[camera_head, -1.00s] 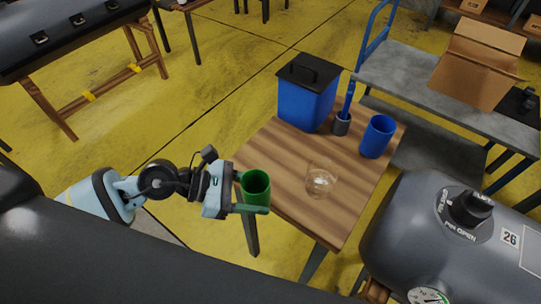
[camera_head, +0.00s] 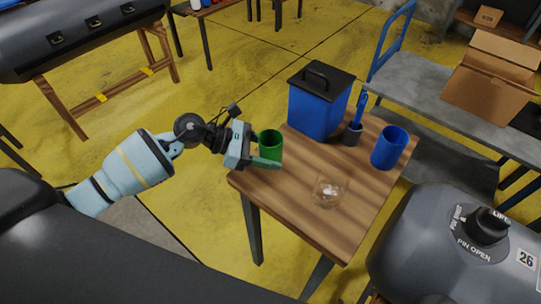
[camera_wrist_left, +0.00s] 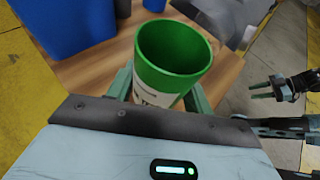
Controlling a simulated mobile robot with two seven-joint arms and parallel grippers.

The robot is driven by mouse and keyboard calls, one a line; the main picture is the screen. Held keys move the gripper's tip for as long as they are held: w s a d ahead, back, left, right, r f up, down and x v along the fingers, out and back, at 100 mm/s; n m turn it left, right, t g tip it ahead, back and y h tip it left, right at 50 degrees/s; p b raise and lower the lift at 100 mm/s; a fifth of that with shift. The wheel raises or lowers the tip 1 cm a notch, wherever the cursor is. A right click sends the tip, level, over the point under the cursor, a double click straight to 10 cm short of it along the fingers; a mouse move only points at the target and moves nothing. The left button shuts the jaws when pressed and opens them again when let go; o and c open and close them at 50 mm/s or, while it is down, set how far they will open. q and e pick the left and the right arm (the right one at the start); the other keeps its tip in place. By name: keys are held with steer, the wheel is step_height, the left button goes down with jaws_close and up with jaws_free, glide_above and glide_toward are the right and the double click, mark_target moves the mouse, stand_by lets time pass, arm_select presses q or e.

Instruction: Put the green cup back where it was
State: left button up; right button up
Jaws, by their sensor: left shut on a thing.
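The green cup (camera_head: 270,141) is upright between the fingers of my left gripper (camera_head: 264,158) at the left edge of the wooden table (camera_head: 300,212). It also shows in the left wrist view (camera_wrist_left: 172,58), its open top facing the camera and light print on its side. The left gripper is shut on it. Whether its base touches the table is hidden. In the left wrist view my right gripper (camera_wrist_left: 262,91) is at the right edge, well away from the cup, its thin green fingers apart and empty.
On the table stand a blue bin (camera_head: 318,108) with a black lid, a dark holder (camera_head: 352,134) with a blue item, a blue cup (camera_head: 389,148) and a clear glass (camera_head: 330,190). The front-left tabletop is clear. A grey tank (camera_head: 450,245) is at right.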

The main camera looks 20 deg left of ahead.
mark_target(270, 157)
arm_select(q)
steer(key=shift+w+a, duration=0.2)
steer(key=shift+w, duration=0.75)
steer(key=shift+f, duration=1.85)
steer(key=shift+f, duration=0.25)
steer(key=o, duration=1)
steer(key=shift+r, duration=0.1)
